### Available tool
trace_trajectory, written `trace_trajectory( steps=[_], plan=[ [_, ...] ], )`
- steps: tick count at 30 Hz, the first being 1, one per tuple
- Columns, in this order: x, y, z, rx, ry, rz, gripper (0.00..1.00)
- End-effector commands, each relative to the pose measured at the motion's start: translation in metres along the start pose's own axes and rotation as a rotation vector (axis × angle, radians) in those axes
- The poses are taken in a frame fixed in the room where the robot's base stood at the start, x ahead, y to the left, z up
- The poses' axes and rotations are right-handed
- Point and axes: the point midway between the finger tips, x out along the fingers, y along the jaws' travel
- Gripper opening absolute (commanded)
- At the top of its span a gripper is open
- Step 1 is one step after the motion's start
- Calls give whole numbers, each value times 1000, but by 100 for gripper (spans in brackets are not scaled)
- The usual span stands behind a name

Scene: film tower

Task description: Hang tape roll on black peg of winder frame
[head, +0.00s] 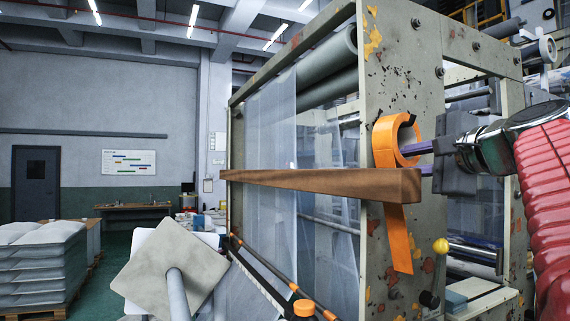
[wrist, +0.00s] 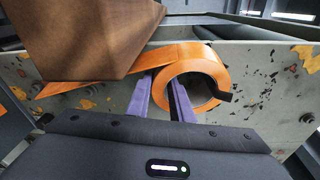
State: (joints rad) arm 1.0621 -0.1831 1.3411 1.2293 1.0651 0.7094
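The orange tape roll (head: 382,140) is against the side plate of the winder frame (head: 375,85), with a loose tail (head: 398,240) hanging below. It also shows in the wrist view (wrist: 192,60). The black peg (wrist: 223,97) pokes out through the roll's hole; in the head view the peg (head: 411,119) sits near the top of the hole. My gripper (wrist: 162,80) is at the roll, its purple fingers spread either side of the roll's wall, one inside the hole and one outside. Contact between fingers and wall is unclear. In the head view, my gripper (head: 416,158) comes from the right.
A wooden beam (head: 320,182) crosses in front of the frame, close to the roll and hiding part of the tail. It looms at upper left in the wrist view (wrist: 90,40). A yellow knob (head: 440,245) and a dark knob (head: 428,299) stick out lower on the frame.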

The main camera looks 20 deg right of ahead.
Motion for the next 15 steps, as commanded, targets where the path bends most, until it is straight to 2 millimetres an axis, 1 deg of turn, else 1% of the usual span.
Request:
trace_trajectory(
  steps=[1, 7, 15],
  plan=[
    [0, 0, 0, 0, 0, 0, 23],
    [0, -1, 0, -1, -1, -1, 37],
    [0, 0, 1, -1, -1, -1, 38]
  ],
)
